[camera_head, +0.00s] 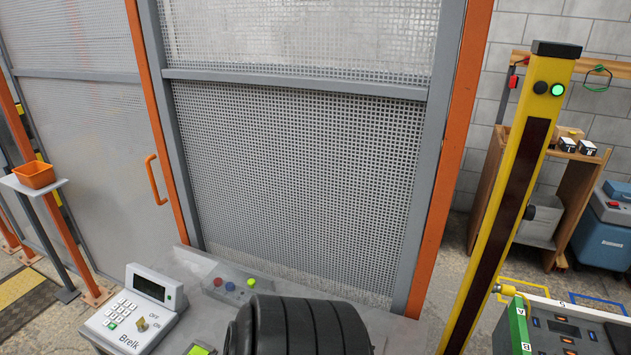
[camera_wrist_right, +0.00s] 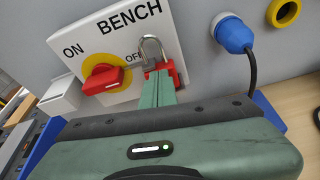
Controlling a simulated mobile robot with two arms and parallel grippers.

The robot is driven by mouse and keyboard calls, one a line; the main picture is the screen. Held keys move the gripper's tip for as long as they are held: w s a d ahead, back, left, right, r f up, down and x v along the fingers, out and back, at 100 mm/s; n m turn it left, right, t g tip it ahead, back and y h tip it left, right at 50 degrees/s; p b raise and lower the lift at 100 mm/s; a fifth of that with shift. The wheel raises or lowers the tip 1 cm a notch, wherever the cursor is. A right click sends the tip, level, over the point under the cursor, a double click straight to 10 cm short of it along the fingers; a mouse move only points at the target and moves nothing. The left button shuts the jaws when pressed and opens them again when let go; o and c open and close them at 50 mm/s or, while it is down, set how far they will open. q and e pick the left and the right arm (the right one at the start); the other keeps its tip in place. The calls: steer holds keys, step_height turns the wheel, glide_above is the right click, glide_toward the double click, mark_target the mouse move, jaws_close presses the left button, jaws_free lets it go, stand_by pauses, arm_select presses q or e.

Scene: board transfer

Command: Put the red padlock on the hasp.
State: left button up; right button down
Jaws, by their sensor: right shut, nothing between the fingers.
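The red padlock (camera_wrist_right: 172,70) is in the right wrist view, in front of the lower right of the white BENCH switch panel (camera_wrist_right: 122,45). Its silver shackle (camera_wrist_right: 152,46) points up beside the OFF mark. I cannot make out the hasp, nor tell whether the shackle passes through it. My right gripper (camera_wrist_right: 161,80) is shut and empty, its greenish fingertips overlapping the padlock's lower body in the picture. Whether they touch it is unclear. My left gripper is not in view.
A red rotary handle (camera_wrist_right: 104,81) on a yellow disc sits left of the padlock. A blue plug (camera_wrist_right: 232,34) with a dark cable is to the right. The head view shows a mesh gate (camera_head: 300,170), a yellow post (camera_head: 505,200) and a keypad console (camera_head: 130,312).

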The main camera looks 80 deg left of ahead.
steer(key=shift+w, duration=0.1)
step_height(320, 180, up, 20)
steer(key=s+a+p, duration=0.1)
steer(key=s+p, duration=0.1)
steer(key=p, duration=1.1)
steer(key=shift+s+a, duration=0.15)
steer(key=shift+s, duration=0.05)
steer(key=shift+w, duration=0.1)
